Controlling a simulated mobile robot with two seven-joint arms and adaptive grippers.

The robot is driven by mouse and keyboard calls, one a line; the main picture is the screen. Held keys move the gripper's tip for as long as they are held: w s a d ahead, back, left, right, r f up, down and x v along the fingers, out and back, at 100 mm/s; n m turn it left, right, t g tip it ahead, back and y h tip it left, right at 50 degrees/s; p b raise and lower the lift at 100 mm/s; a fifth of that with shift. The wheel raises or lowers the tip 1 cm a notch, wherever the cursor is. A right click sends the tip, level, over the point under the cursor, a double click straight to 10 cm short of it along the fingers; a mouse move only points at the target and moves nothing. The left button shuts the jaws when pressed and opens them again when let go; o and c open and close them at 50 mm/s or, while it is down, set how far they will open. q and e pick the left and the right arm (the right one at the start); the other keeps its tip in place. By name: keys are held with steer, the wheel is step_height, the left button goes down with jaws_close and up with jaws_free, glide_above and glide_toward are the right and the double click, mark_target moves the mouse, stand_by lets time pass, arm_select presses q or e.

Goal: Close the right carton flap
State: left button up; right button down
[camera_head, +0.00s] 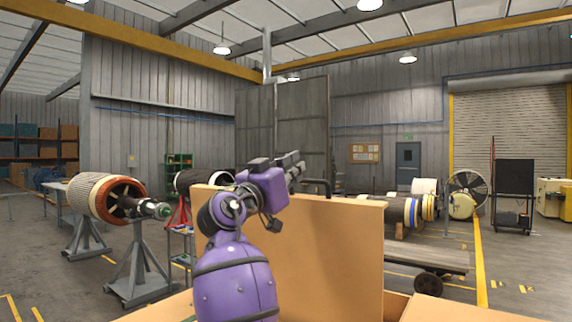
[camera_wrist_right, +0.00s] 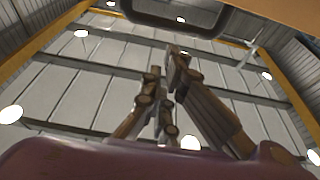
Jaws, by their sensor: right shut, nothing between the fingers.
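A carton stands right in front of me in the head view. A tall tan carton panel (camera_head: 330,255) stands upright, and part of it is hidden behind my purple right arm. A lower tan flap or wall (camera_head: 432,311) shows at the bottom right, cut off by the frame edge; I cannot tell its full angle. My right gripper (camera_head: 297,167) is shut and empty, raised near the panel's top edge. In the right wrist view the gripper's fingers (camera_wrist_right: 170,75) point up toward the ceiling, and a tan edge (camera_wrist_right: 285,10) shows at the top right. My left gripper is out of view.
A rotor on stands (camera_head: 105,198) is at the left. A flat cart (camera_head: 430,262) stands behind the carton at the right. The air above the carton's right side looks clear.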

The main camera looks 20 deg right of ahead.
steer(key=shift+w+d+f, duration=0.45)
steer(key=shift+d+f, duration=0.05)
steer(key=shift+d, duration=0.15)
